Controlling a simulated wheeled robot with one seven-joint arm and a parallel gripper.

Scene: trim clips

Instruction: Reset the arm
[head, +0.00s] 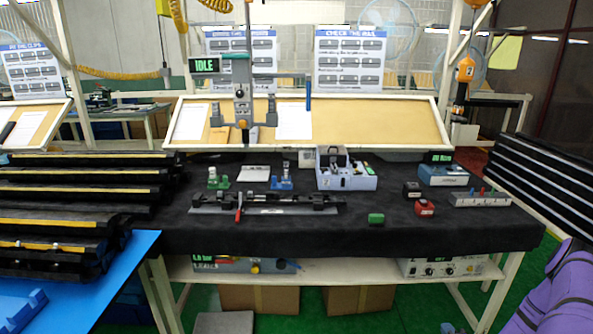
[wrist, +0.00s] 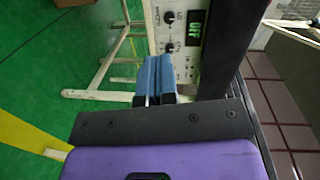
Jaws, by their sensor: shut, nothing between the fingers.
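My gripper (wrist: 155,80) shows in the wrist view as two blue fingers side by side, closed with nothing between them. Its dark mount and purple body fill the bottom of that view. The fingers hang over the green floor (wrist: 95,60), with a workbench leg and a control box (wrist: 180,25) beyond them. In the head view, part of my purple arm (head: 565,295) shows at the lower right edge; the gripper itself is out of that view.
A black-covered workbench (head: 300,238) stands ahead, holding a clamp fixture (head: 265,203), a blue-grey bin (head: 345,180) and small blocks. Racks of dark rails stand at left (head: 60,222) and right (head: 550,170). A blue table (head: 100,285) is at lower left. Green floor is open between.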

